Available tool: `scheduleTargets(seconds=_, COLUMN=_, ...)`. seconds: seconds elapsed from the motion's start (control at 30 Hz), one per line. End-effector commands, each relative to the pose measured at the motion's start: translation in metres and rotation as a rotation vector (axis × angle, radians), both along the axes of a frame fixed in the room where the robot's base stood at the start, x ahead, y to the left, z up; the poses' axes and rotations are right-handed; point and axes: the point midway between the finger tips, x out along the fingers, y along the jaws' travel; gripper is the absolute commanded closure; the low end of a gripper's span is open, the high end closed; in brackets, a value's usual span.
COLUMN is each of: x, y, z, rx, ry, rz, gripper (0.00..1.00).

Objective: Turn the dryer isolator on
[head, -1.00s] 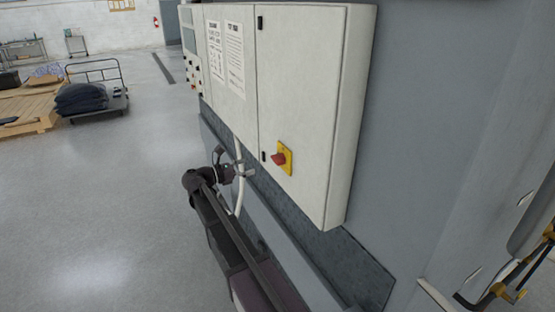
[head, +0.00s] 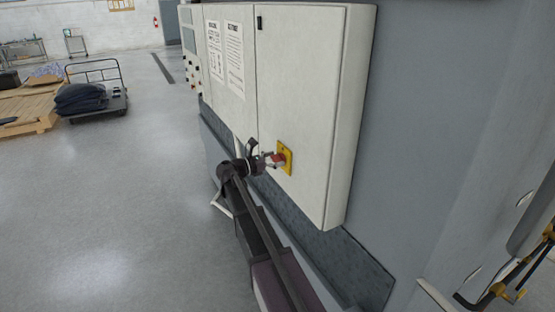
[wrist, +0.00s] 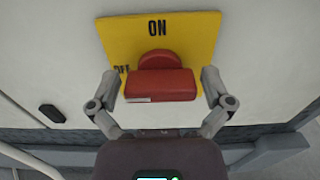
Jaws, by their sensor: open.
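The dryer isolator is a red rotary handle (wrist: 160,84) on a yellow plate (wrist: 190,30), mounted on the white cabinet door. In the wrist view the plate reads ON at the top and OFF at the left, partly hidden by the handle. The handle's grip bar lies sideways, with a pale mark at its left end. My gripper (wrist: 161,90) is open, with one finger on each side of the handle and small gaps visible. In the head view my gripper (head: 268,160) is at the isolator plate (head: 286,157) and partly hides the red handle.
The white cabinet (head: 300,80) has notices (head: 234,50) and a control panel at its far left end. A black latch (wrist: 52,113) is left of the isolator. Open floor (head: 110,200) lies to the left, with a loaded trolley (head: 95,100) farther back.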

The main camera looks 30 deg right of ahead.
Motion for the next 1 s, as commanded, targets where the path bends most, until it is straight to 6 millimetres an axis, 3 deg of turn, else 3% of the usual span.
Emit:
scheduleTargets(seconds=0.23, x=0.0002, y=-0.0001, z=0.0, rx=0.0, ry=0.0, rz=0.0, gripper=0.0)
scheduleTargets(seconds=0.27, x=0.0002, y=0.0, z=0.0, rx=0.0, ry=0.0, rz=0.0, gripper=0.06)
scheduleTargets(seconds=0.43, x=0.0002, y=0.0001, z=0.0, rx=0.0, ry=0.0, rz=0.0, gripper=0.56)
scheduleTargets(seconds=0.47, x=0.0002, y=0.0001, z=0.0, rx=0.0, ry=0.0, rz=0.0, gripper=0.62)
scheduleTargets(seconds=0.53, x=-0.0003, y=-0.0061, z=0.0, rx=0.0, ry=0.0, rz=-0.002, gripper=0.62)
scheduleTargets(seconds=1.0, x=-0.0007, y=0.001, z=-0.0004, rx=0.004, ry=-0.092, rz=0.0, gripper=0.62)
